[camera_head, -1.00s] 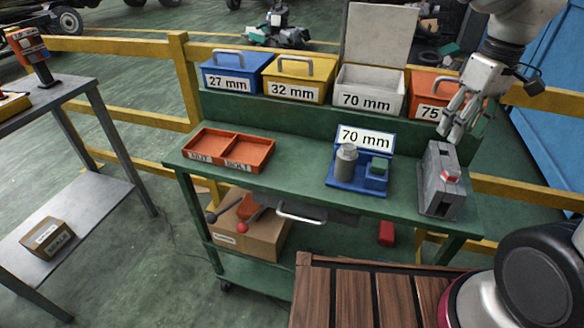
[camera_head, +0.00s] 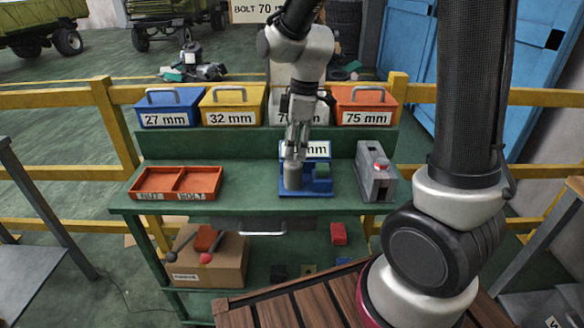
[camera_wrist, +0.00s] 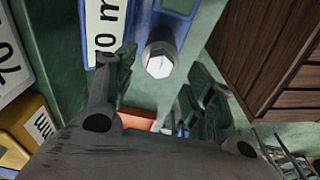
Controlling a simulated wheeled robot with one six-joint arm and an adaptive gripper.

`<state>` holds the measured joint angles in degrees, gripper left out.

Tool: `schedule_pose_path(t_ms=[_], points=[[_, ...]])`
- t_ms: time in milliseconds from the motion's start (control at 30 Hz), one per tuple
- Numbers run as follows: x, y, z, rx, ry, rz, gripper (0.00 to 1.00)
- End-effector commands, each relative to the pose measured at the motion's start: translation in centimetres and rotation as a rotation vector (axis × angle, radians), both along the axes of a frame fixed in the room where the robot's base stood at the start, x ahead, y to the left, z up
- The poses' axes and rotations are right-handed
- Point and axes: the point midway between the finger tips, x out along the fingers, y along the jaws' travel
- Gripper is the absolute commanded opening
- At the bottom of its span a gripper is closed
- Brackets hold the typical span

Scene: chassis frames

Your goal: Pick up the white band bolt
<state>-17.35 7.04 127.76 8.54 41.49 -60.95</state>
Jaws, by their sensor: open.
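A grey hex-headed cylindrical part (camera_head: 293,177) stands upright on a blue fixture (camera_head: 306,194) on the green workbench. In the wrist view my gripper (camera_wrist: 160,75) has one finger on each side, with the hex head roughly between the fingertips. I cannot tell whether a finger touches it. The fixture's 70 mm label is partly covered by my gripper.
An orange divided tray (camera_head: 176,184) marked NUT and BOLT lies left on the bench. Blue (camera_head: 168,106), yellow (camera_head: 232,106) and red-orange (camera_head: 364,105) bins line the back shelf. The bench between tray and fixture is clear.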

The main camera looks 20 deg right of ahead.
Motion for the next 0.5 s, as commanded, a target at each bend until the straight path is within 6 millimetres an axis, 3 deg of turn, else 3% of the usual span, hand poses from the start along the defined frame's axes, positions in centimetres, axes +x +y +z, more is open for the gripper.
schedule_pose_path(t_ms=[200, 467, 500], points=[[0.1, 0.5, -2.8, -0.001, 0.001, -0.001, 0.54], [0.1, 0.5, -3.1, 0.0, 0.0, -0.001, 0.54], [0.1, 0.5, -3.1, 0.0, 0.0, -0.001, 0.46]])
